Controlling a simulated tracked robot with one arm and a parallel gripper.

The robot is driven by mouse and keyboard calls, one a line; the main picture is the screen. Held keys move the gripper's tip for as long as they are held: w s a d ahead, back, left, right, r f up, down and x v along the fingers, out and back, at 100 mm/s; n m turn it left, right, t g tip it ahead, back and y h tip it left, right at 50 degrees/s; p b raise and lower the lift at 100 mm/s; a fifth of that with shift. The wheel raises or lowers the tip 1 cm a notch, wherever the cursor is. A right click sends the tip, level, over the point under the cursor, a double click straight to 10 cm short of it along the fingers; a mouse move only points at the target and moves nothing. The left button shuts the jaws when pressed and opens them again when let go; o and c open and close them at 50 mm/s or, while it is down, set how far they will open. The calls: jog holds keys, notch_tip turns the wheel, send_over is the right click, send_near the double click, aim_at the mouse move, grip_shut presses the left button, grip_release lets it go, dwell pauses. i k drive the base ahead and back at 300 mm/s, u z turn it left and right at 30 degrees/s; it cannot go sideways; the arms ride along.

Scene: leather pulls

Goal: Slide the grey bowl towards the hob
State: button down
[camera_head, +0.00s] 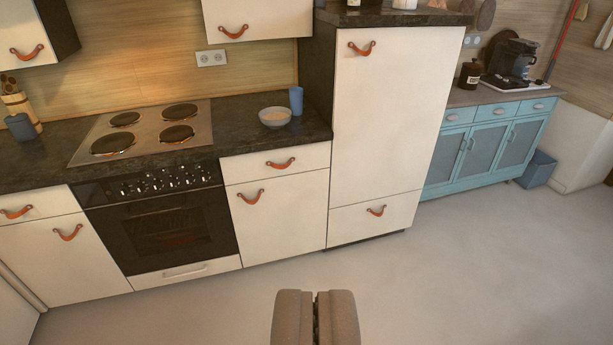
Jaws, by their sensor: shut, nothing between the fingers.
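The grey bowl (275,116) stands upright on the dark worktop, right of the hob, with something pale inside it. The hob (146,132) has several dark round plates and sits above the black oven. A strip of bare worktop lies between the hob and the bowl. My gripper (315,294) is shut and empty at the bottom middle of the view. It is over the floor, in front of the cabinets and well away from the bowl.
A blue cup (296,100) stands close behind the bowl at its right. A tall white cabinet (385,120) rises right of the worktop. An upper cabinet (257,20) hangs above. The floor (450,270) ahead is clear.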

aim_at(275, 117)
jog(key=u, duration=0.05)
jog(key=i, duration=3.75)
